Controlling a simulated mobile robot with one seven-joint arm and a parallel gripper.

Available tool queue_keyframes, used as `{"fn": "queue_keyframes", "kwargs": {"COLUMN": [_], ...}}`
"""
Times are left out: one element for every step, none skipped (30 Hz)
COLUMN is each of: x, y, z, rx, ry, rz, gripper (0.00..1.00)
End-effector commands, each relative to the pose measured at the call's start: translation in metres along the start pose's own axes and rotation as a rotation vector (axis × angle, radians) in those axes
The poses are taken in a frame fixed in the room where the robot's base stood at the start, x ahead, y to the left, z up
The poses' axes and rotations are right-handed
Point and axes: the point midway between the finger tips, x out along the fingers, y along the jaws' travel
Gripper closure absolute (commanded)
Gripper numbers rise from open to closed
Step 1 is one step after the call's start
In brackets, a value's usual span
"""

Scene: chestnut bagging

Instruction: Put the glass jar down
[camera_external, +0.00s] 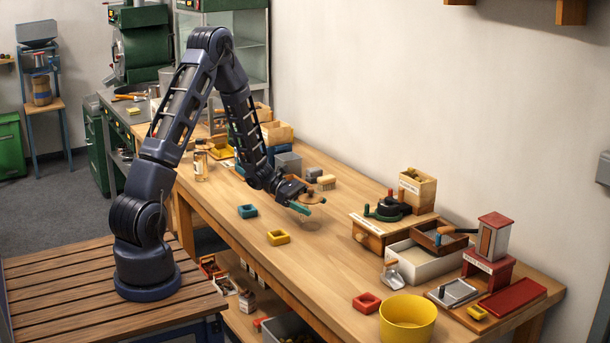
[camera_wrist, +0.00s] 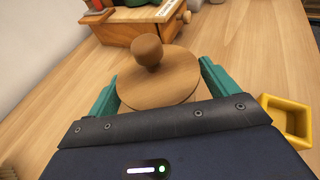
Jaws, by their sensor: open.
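The glass jar (camera_external: 312,222) shows only faintly in the external view, as a clear shape at the tabletop below my gripper (camera_external: 306,204). Its round wooden lid (camera_wrist: 155,92), with a brown knob (camera_wrist: 147,50), fills the middle of the wrist view and hides the glass body. My gripper's teal fingers (camera_wrist: 159,78) are open, one on each side of the lid. I cannot tell whether either finger touches the jar. The jar looks upright, standing on the wooden table (camera_external: 345,262).
A yellow square dish (camera_external: 278,238) lies near the jar, also in the wrist view (camera_wrist: 290,118). A teal dish (camera_external: 247,211) sits to the left. A wooden drawer box (camera_external: 372,238) stands right. Bare table lies in front.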

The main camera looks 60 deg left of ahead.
Motion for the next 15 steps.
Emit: {"fn": "queue_keyframes", "kwargs": {"x": [-0.001, -0.003, -0.007, -0.01, -0.015, -0.022, -0.027, -0.033, -0.04, -0.046, -0.053, -0.06, -0.066, -0.072, -0.08], "y": [0.0, 0.0, 0.0, 0.001, 0.001, 0.001, 0.001, 0.001, 0.001, 0.001, 0.001, 0.001, 0.001, 0.001, 0.001], "z": [0.002, 0.002, 0.002, 0.002, 0.002, 0.002, 0.002, 0.002, 0.002, 0.002, 0.002, 0.002, 0.002, 0.002, 0.002], "rx": [0.001, 0.001, 0.001, 0.001, 0.0, 0.0, 0.001, 0.0, 0.001, 0.001, 0.0, 0.0, 0.001, 0.001, 0.001], "ry": [0.0, 0.0, 0.001, 0.001, 0.001, 0.001, 0.001, 0.0, 0.0, 0.001, 0.001, 0.0, 0.0, 0.001, 0.001], "rz": [0.0, 0.001, 0.001, 0.002, 0.003, 0.004, 0.004, 0.004, 0.004, 0.004, 0.004, 0.004, 0.003, 0.004, 0.004], "gripper": [0.14, 0.14, 0.14, 0.14, 0.14, 0.14, 0.14, 0.14, 0.14, 0.14, 0.14, 0.14, 0.14, 0.14, 0.14]}}
